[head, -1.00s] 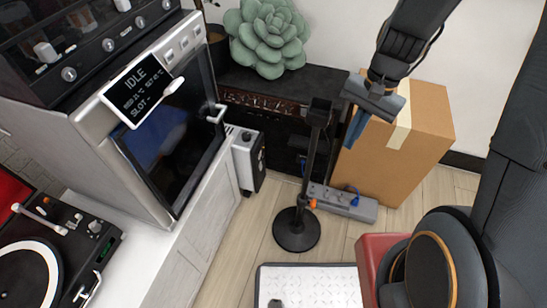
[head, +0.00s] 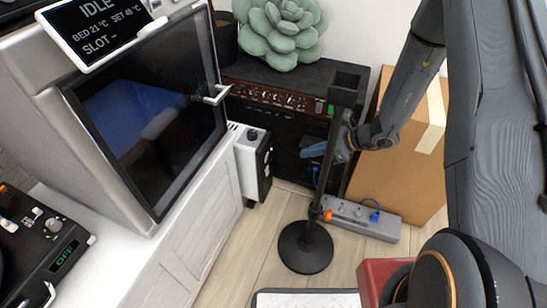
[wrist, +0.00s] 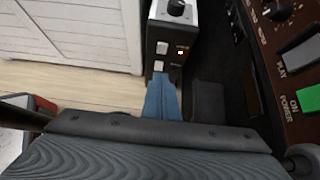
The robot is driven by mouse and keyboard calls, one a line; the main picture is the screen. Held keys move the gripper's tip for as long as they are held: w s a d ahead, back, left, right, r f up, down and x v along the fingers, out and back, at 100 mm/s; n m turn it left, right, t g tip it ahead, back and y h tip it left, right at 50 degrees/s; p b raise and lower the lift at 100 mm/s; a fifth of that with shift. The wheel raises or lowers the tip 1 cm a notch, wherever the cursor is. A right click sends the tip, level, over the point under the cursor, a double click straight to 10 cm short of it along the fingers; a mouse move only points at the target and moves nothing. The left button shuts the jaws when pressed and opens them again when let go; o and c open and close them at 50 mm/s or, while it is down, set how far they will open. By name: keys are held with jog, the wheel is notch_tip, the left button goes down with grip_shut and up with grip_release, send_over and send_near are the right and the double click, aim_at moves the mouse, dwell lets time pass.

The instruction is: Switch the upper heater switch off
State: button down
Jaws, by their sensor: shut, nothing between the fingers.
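The heater (head: 252,165) is a slim white and black unit on the floor beside the white cabinet. Its control side shows in the wrist view (wrist: 178,32), with a dark knob on top. The upper heater switch (wrist: 162,47) is a small pale rocker, with a lit orange light to its right. A lower switch (wrist: 159,65) sits just below it. My gripper (head: 314,152) is shut and empty, right of the heater and apart from it in the head view. In the wrist view its blue fingertips (wrist: 162,84) appear just below the lower switch; contact cannot be told.
A black stand (head: 305,248) has its pole across my gripper in the head view. A dark amplifier (head: 290,125) is behind, with a green power switch (wrist: 306,101). A power strip (head: 362,218) and cardboard box (head: 425,165) are at right. Floor before the heater is clear.

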jog(key=b, duration=0.3)
send_near(267, 157)
jog(key=shift+w+x, duration=0.1)
jog(key=shift+x, duration=1.35)
jog(key=shift+w+x, duration=0.15)
jog(key=shift+x, duration=1.3)
jog(key=shift+d, duration=0.15)
